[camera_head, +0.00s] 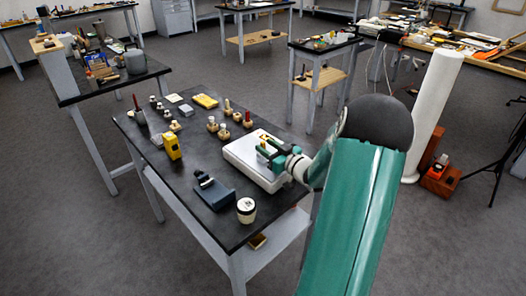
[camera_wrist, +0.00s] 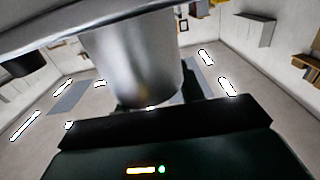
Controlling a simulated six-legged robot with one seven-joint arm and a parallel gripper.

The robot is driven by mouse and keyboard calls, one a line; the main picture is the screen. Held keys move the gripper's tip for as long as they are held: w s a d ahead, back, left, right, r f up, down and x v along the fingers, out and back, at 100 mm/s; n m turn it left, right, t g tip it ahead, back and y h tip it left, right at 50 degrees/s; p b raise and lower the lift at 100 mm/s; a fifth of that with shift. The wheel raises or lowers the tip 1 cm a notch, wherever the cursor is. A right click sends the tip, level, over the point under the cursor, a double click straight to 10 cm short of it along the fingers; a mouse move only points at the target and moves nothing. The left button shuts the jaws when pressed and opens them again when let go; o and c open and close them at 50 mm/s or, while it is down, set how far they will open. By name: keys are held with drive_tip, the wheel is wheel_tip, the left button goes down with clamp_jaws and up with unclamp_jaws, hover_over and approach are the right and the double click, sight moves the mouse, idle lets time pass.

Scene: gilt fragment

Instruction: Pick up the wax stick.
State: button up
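I cannot make out the wax stick for certain. A thin dark-red stick (camera_head: 136,102) stands upright in a small dark holder at the far left of the black table in the head view; it may be the wax stick. My gripper (camera_head: 266,150) is at the end of my teal arm, over or in front of a white flat-topped device (camera_head: 240,158) on the same table. Its fingers are too small to tell open from shut or whether they hold anything. The wrist view shows bright light panels and walls, with no stick and no clear fingertips.
The black table (camera_head: 205,225) also bears a yellow device (camera_head: 172,145), a dark blue tool (camera_head: 213,190), a round white-and-black jar (camera_head: 246,210), several wooden-handled stamps and a yellow block (camera_head: 205,101). A white column (camera_head: 432,115) stands right of my arm. Bare table lies near the front left.

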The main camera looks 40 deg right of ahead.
clamp_jaws()
drive_tip(key=shift+r, duration=0.1)
